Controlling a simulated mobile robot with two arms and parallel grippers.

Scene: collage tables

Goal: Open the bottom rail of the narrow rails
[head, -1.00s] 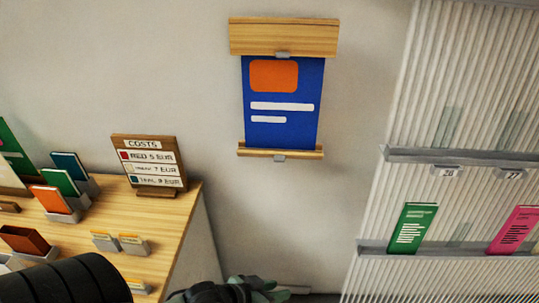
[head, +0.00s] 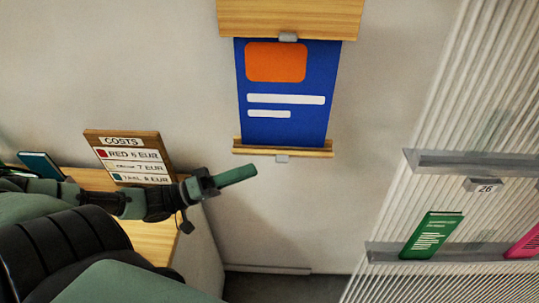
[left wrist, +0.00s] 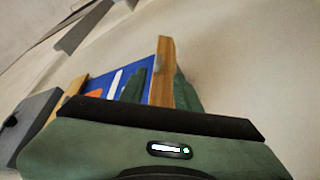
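A blue poster (head: 283,100) with an orange block hangs on the wall between a wide wooden top rail (head: 320,18) and a narrow wooden bottom rail (head: 310,150). My right gripper is not in view.
A wooden table (head: 158,238) with a costs sign (head: 128,155) and a dark teal booklet (head: 42,165) stands at the left. A ribbed rack with grey shelves (head: 430,250) holds a green leaflet (head: 432,235) at the right. Bare wall lies between.

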